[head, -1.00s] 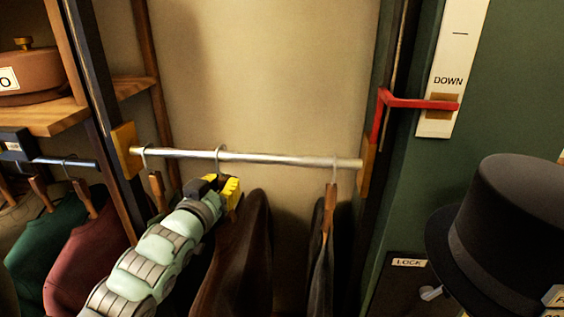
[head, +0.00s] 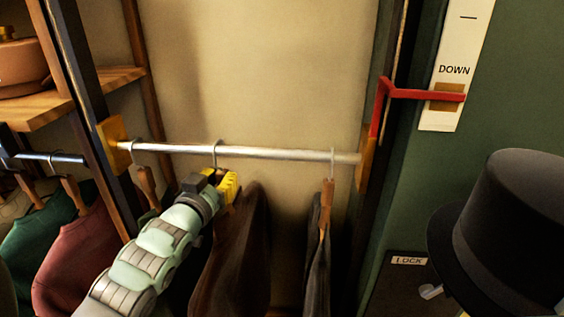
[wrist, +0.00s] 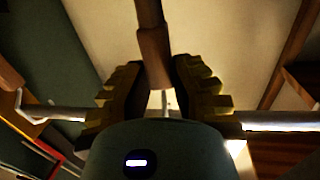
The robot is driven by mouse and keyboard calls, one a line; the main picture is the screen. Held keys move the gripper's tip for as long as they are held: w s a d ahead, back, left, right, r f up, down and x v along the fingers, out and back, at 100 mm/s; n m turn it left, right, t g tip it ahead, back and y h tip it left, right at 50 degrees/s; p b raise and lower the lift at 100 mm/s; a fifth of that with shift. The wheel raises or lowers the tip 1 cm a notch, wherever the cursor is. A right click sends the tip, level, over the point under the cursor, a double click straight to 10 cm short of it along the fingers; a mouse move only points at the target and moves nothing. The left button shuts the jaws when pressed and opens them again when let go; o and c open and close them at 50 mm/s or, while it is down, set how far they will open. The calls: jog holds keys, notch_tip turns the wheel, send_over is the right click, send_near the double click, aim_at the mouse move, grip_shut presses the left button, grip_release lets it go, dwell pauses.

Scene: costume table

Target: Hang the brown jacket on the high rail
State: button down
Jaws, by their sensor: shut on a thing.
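The brown jacket (head: 231,262) hangs below the silver rail (head: 285,153), left of its middle. Its hanger hook (head: 217,150) appears to be over the rail. My gripper (head: 226,186) has yellow fingers and is just below the rail, at the top of the jacket. In the wrist view, my gripper (wrist: 159,88) is shut on the brown hanger neck (wrist: 154,55), with a finger on each side. The rail (wrist: 280,121) runs behind the fingers there. My gripper and arm hide the jacket's left shoulder and part of the hanger.
A dark garment (head: 318,250) hangs on the same rail to the right, and another wooden hanger (head: 148,186) hangs at its left end. A red lever (head: 420,95) stands at a DOWN label. A black top hat (head: 515,215) is at right. Bare rail lies between the jacket and dark garment.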

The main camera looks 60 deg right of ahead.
jog(key=shift+r, duration=0.2)
jog(key=c, duration=1.1)
grip_release()
jog(key=shift+o, duration=1.1)
jog(key=shift+f, duration=0.1)
jog(key=shift+f, duration=0.1)
jog(key=v, duration=0.6)
jog(key=shift+w+a, duration=0.1)
jog(key=shift+w, duration=0.05)
jog(key=shift+s+a, duration=0.35)
jog(key=shift+a, duration=0.25)
